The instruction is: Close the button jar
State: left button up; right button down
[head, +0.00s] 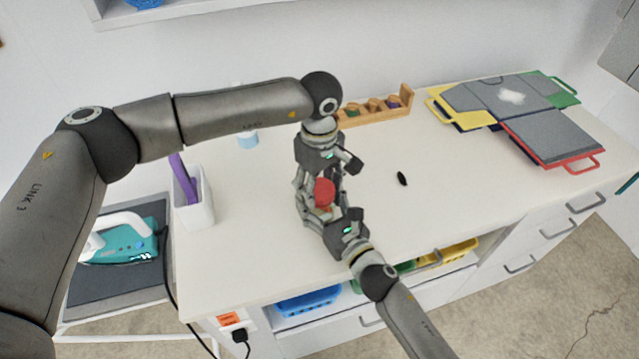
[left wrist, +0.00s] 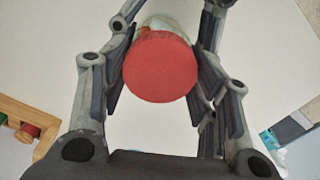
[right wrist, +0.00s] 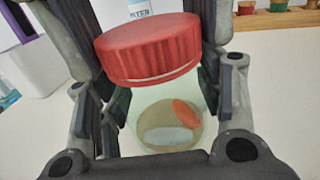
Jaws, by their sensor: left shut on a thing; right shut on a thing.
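The button jar is a clear glass jar (right wrist: 168,112) with an orange and a pale button visible inside. Its red lid (right wrist: 150,48) is at the jar's mouth, looking slightly tilted and offset to the left in the right wrist view; I cannot tell whether it is fully seated. The lid also shows in the head view (head: 324,191) and from above in the left wrist view (left wrist: 160,66). My left gripper (head: 327,182) is shut on the lid. My right gripper (right wrist: 160,105) is shut on the jar body, which the fingers mostly hide in the head view.
A wooden rack (head: 375,112) with several spools stands at the back. A small black object (head: 402,178) lies on the white tabletop (head: 450,205), otherwise clear there.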

pick_arm(q)
jog(key=o, duration=1.1)
jog(key=shift+r, duration=2.25)
